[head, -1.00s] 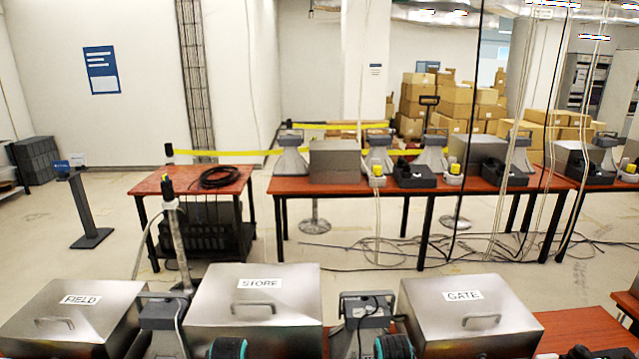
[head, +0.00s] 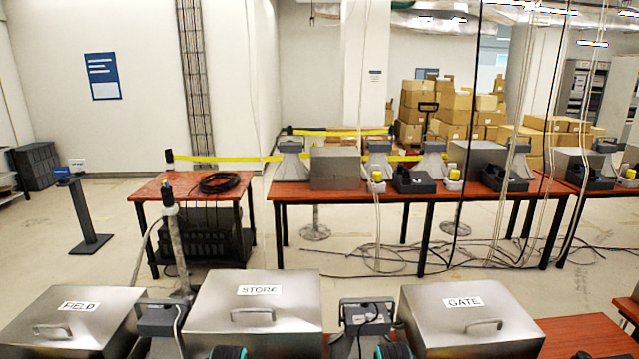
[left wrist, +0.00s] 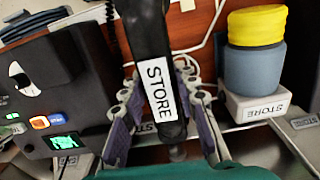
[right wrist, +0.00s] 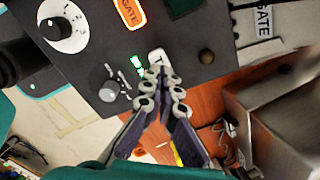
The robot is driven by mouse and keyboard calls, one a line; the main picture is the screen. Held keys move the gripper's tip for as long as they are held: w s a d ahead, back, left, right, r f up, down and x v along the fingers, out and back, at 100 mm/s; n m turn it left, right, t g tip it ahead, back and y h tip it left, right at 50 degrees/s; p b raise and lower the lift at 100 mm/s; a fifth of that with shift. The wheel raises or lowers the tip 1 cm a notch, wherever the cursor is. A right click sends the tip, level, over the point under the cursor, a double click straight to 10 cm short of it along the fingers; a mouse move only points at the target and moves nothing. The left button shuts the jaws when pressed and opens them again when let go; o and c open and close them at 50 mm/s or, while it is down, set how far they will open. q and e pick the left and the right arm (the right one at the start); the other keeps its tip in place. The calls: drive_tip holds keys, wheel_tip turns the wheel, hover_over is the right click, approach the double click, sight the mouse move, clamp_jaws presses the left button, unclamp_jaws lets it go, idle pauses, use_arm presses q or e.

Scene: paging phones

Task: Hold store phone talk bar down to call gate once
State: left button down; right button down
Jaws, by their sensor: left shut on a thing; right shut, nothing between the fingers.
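In the left wrist view, a black handset with a white STORE label (left wrist: 160,88) stands between the fingers of my left gripper (left wrist: 162,98), which is shut on it. The talk bar cannot be made out. In the right wrist view, my right gripper (right wrist: 160,78) is shut and empty. Its tips are at a small white switch (right wrist: 158,57) on a dark panel (right wrist: 95,45); whether they touch it I cannot tell. The panel has a lit orange GATE button (right wrist: 129,12), a green light (right wrist: 136,61) and knobs. In the head view both grippers are hidden below the frame.
Metal boxes labelled FIELD (head: 65,325), STORE (head: 255,315) and GATE (head: 470,318) stand in front. A dark panel with a green screen (left wrist: 62,141) is left of the handset; a yellow-topped grey cylinder (left wrist: 256,50) is right. Tables with more phone gear stand behind.

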use_arm(q)
drive_tip(key=shift+f, duration=0.35)
use_arm(e)
drive_tip(key=shift+f, duration=0.35)
use_arm(q)
drive_tip(key=shift+f+b, duration=0.3)
drive_tip(key=shift+b, duration=0.25)
use_arm(e)
drive_tip(key=shift+w+f, duration=0.1)
drive_tip(key=shift+f, duration=0.25)
use_arm(q)
drive_tip(key=shift+r, duration=0.1)
use_arm(e)
drive_tip(key=shift+r, duration=0.1)
idle(1.2)
use_arm(q)
drive_tip(key=shift+r+p, duration=0.45)
drive_tip(key=shift+p, duration=0.15)
use_arm(e)
drive_tip(key=shift+r, duration=0.75)
